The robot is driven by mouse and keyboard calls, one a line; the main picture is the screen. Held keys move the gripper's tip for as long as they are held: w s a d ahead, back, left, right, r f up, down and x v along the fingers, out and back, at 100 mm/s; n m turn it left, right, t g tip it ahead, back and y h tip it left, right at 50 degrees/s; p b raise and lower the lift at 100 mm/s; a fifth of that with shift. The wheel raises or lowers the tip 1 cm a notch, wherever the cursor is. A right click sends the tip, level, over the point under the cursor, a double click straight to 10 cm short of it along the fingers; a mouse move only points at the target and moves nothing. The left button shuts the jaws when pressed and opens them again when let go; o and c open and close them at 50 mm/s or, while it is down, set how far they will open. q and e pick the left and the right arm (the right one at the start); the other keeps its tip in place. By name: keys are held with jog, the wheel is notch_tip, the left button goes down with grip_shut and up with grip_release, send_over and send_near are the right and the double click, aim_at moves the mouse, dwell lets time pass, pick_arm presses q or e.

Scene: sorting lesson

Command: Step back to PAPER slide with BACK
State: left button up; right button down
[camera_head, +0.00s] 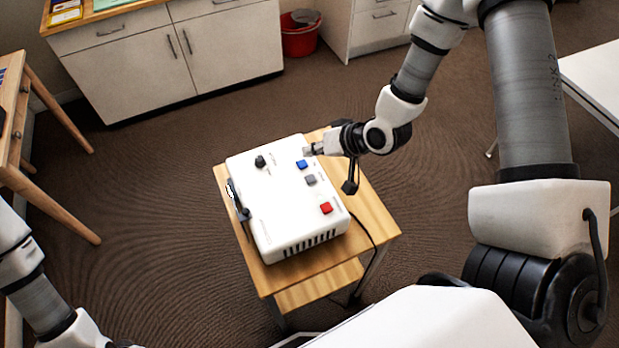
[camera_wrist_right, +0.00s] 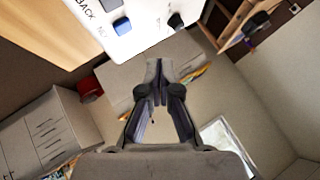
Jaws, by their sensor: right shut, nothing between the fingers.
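A white box (camera_head: 275,232) sits on a small wooden table. Its top carries a blue button (camera_head: 302,164), a grey button (camera_head: 311,180), a red button (camera_head: 326,208) and a black knob (camera_head: 260,161). In the right wrist view, BACK is printed beside the grey button (camera_wrist_right: 113,4), which is cut by the top edge; a label starting with N is beside the blue button (camera_wrist_right: 122,25). My right gripper (camera_head: 309,150) is shut and empty, close to the blue button; contact is not visible. It also shows in the wrist view (camera_wrist_right: 156,75). My left gripper is out of view. No slide picture shows.
The wooden table (camera_head: 377,222) has little bare top around the box. A black cable (camera_head: 362,230) runs off its right side. White cabinets (camera_head: 225,50) and a red bin (camera_head: 299,40) stand at the back. A wooden desk (camera_head: 12,130) is at the left.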

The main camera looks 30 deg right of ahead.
aim_at(313, 179)
jog(key=f+b, duration=0.2)
jog(key=f, duration=0.1)
jog(key=f+b, duration=0.2)
jog(key=f, duration=0.1)
jog(key=shift+s+f+b, duration=0.2)
jog(key=shift+f+b, duration=0.05)
jog(key=shift+b, duration=0.15)
jog(key=shift+w+f, duration=0.15)
jog(key=shift+f, duration=0.25)
jog(key=shift+r, duration=0.15)
dwell(0.4)
jog(key=shift+f+b, duration=0.5)
jog(key=shift+b, duration=0.05)
jog(key=shift+f+b, duration=0.35)
jog(key=shift+f, duration=0.05)
dwell(0.6)
jog(key=shift+r+p, duration=0.7)
jog(key=shift+r, duration=0.2)
